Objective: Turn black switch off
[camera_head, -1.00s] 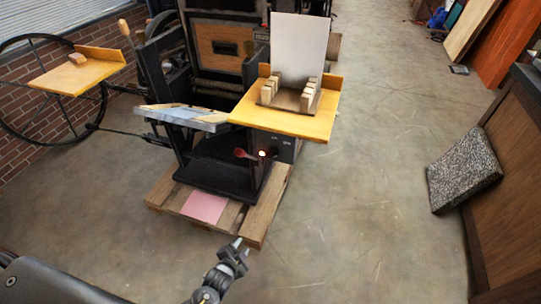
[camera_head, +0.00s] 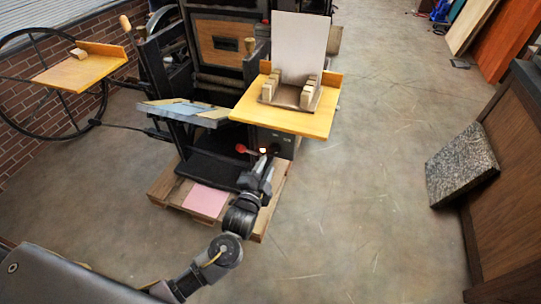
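A dark control box (camera_head: 282,140) sits under the yellow wooden tray on the press. A small glowing light (camera_head: 263,150) and a red-ended lever (camera_head: 241,148) show beside it. I cannot make out the black switch clearly; it is too small or hidden by my gripper. My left gripper (camera_head: 265,161) is raised in front of the box, its tips just below the glowing light. I cannot tell whether it touches anything, and its finger gap is too small to read. My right gripper is out of view.
The press stands on a wooden pallet (camera_head: 160,186) with a pink sheet (camera_head: 206,200). The yellow tray (camera_head: 285,118) juts out above the box, holding wooden blocks and a white board (camera_head: 299,45). A spoked wheel (camera_head: 20,110) is at left.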

